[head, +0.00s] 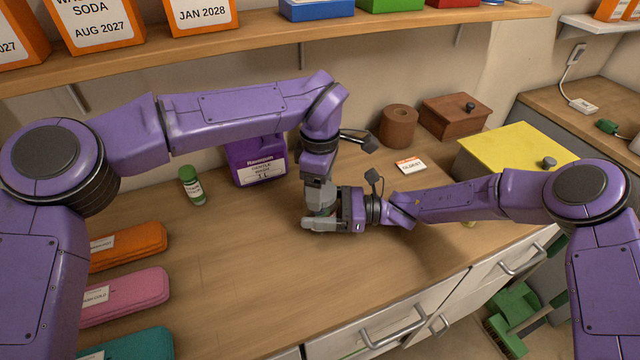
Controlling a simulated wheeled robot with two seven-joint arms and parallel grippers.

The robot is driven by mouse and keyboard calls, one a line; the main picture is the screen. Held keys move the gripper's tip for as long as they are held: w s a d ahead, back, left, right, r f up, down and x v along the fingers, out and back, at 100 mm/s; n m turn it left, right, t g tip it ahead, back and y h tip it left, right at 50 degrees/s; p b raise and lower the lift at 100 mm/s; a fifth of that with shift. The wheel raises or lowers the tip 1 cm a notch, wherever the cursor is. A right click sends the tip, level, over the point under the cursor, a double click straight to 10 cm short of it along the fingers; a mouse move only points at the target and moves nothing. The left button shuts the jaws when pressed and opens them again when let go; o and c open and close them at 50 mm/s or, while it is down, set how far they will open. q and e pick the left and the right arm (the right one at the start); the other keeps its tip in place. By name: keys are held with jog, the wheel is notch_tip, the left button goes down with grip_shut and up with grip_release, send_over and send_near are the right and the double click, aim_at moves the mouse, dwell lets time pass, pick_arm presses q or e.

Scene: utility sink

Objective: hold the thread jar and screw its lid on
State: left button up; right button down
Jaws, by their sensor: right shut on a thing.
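My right gripper (318,222) comes in from the right, low over the worktop, and is shut on what seems to be the thread jar. Only a small greyish part of the jar (321,211) shows between its fingers; the rest is hidden. My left gripper (319,198) points straight down right above the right gripper, over the top of the jar. Its fingers overlap the jar and the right gripper in the head view, so their opening does not show. The lid cannot be made out; it may be hidden by the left gripper.
A purple jug (256,165) and a green-capped bottle (192,186) stand behind on the wooden worktop (250,270). Brown twine (397,127), a wooden box (455,117) and a yellow-lidded box (515,152) stand back right. Several coloured cases lie at left. The front middle is clear.

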pick_arm(q)
jog(key=o, duration=1.2)
jog(key=shift+o, duration=0.2)
notch_tip(320, 180, up, 12)
pick_arm(e)
grip_release()
jog(key=d+b, duration=0.1)
jog(key=d, duration=0.3)
jog(key=d+b, duration=0.1)
jog(key=d, duration=0.4)
jog(key=shift+s+d+f+b, duration=0.1)
jog(key=shift+s+d+b, duration=0.15)
jog(key=shift+b, duration=0.1)
pick_arm(q)
jog(key=shift+f, duration=1.35)
pick_arm(e)
jog(key=shift+d, duration=0.5)
jog(key=shift+s, duration=0.1)
